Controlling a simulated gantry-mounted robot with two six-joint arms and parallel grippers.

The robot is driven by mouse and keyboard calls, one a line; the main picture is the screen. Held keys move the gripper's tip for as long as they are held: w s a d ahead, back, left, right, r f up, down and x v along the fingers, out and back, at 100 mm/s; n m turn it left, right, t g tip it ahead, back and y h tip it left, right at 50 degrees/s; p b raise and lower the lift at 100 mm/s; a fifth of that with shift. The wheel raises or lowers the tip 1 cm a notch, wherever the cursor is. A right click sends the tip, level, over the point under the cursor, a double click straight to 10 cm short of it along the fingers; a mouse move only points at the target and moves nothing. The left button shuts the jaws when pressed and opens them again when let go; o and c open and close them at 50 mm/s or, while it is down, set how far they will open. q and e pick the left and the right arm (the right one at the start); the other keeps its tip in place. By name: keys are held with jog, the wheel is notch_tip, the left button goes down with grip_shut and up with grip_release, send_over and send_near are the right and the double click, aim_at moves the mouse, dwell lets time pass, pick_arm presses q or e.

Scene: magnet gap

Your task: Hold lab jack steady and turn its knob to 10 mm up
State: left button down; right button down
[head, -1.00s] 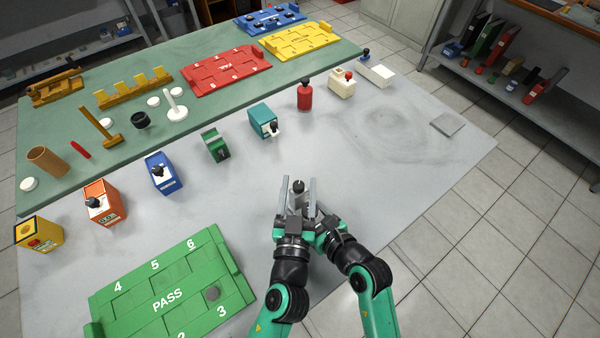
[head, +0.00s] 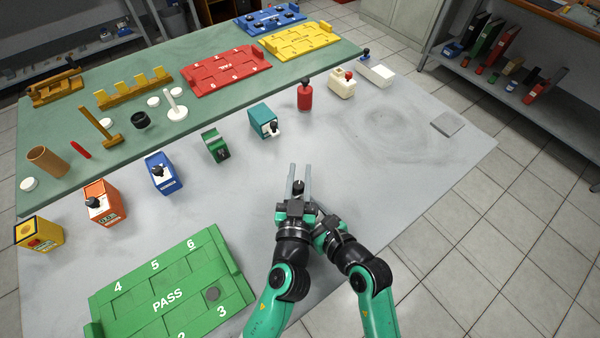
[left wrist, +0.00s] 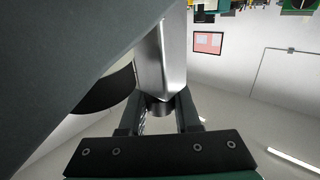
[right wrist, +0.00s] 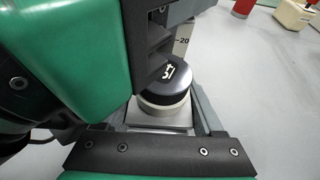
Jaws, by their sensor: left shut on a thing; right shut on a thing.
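The lab jack (head: 299,188) stands between my grippers near the front of the grey table, mostly hidden by them in the head view. The left wrist view shows its silver body (left wrist: 161,50) between the fingers of my left gripper (left wrist: 160,110); the left gripper (head: 299,178) is shut on the jack. The right wrist view shows a black knob (right wrist: 168,80) with a white symbol, above a pale collar and silver block. My right gripper (right wrist: 165,115) has its fingers around the knob, shut on it; one finger is partly hidden. A "-20" mark (right wrist: 182,42) shows behind.
The green PASS board (head: 170,275) lies to the left. A row of coloured devices, such as the blue one (head: 163,173) and teal one (head: 264,121), stands beyond. A red bottle (head: 305,96) is farther back. The table right of my grippers is clear up to a grey plate (head: 447,124).

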pick_arm(q)
jog(key=shift+f, duration=0.1)
jog(key=shift+d+f+m+g+h, duration=0.1)
jog(key=shift+m+g+h, duration=0.1)
jog(key=shift+m+h, duration=0.5)
jog(key=shift+d+f+m+g+h, duration=0.15)
jog(key=shift+m+h, duration=0.25)
jog(key=shift+h, duration=0.6)
jog(key=shift+s+r+h, duration=0.1)
jog(key=shift+r+h, duration=0.05)
jog(key=shift+h, duration=0.15)
jog(key=shift+d+m, duration=0.1)
jog(key=shift+m, duration=0.2)
jog(key=c, duration=0.6)
grip_release()
jog(key=shift+r, duration=0.1)
